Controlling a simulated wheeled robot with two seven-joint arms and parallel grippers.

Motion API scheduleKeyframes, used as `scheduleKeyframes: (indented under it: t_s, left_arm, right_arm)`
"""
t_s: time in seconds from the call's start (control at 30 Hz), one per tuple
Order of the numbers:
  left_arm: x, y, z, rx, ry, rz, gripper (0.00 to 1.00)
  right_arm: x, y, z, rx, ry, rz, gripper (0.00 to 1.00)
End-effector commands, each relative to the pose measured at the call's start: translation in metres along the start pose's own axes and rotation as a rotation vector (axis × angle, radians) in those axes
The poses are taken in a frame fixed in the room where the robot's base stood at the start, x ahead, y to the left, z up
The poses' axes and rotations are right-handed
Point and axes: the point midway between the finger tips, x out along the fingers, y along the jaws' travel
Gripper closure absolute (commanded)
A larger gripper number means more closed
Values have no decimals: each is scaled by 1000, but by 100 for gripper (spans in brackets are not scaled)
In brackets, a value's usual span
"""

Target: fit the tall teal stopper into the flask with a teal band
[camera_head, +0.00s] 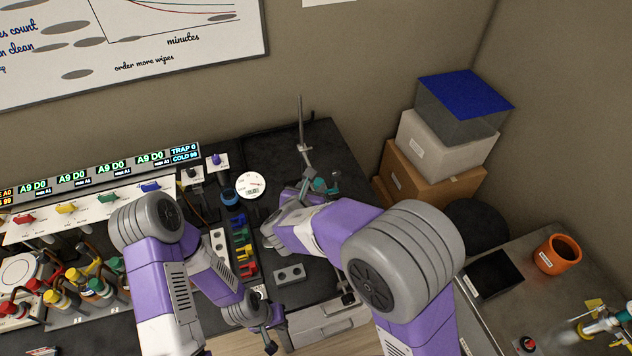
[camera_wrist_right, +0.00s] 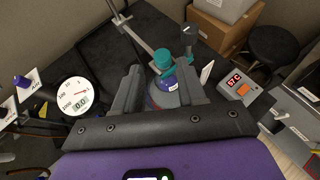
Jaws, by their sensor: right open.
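In the right wrist view, a teal stopper-like piece (camera_wrist_right: 163,58) shows between the fingers of my right gripper (camera_wrist_right: 160,70), above a rounded body with a blue oval label (camera_wrist_right: 172,84). The jaws are apart, and I cannot tell whether they touch it. Which one is the tall stopper, and whether a teal band is there, I cannot tell. In the head view, teal parts (camera_head: 321,185) show beside my right gripper, partly hidden by my arm. My left gripper (camera_head: 270,338) hangs low near the bench front; its jaws are unclear.
A metal stand rod (camera_head: 301,125) rises behind my right gripper. A white dial (camera_head: 251,185), coloured blocks (camera_head: 240,240) and a grey two-hole block (camera_head: 289,275) lie on the bench. A red-display unit (camera_wrist_right: 238,86) is right of the jaws. Stacked boxes (camera_head: 440,145) stand right.

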Motion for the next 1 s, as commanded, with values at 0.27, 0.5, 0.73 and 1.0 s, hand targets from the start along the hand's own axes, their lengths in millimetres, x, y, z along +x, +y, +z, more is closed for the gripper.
scheduleKeyframes:
  t_s: [0.27,0.5,0.73,1.0]
  left_arm:
    - [1,0,0,0,0,0,100]
    - [1,0,0,0,0,0,100]
    - [1,0,0,0,0,0,100]
    - [1,0,0,0,0,0,100]
  right_arm:
    - [-47,0,0,1,0,1,60]
    - [-56,0,0,0,-1,-1,60]
    - [-56,0,0,0,-1,-1,60]
    - [-56,0,0,0,-1,-1,60]
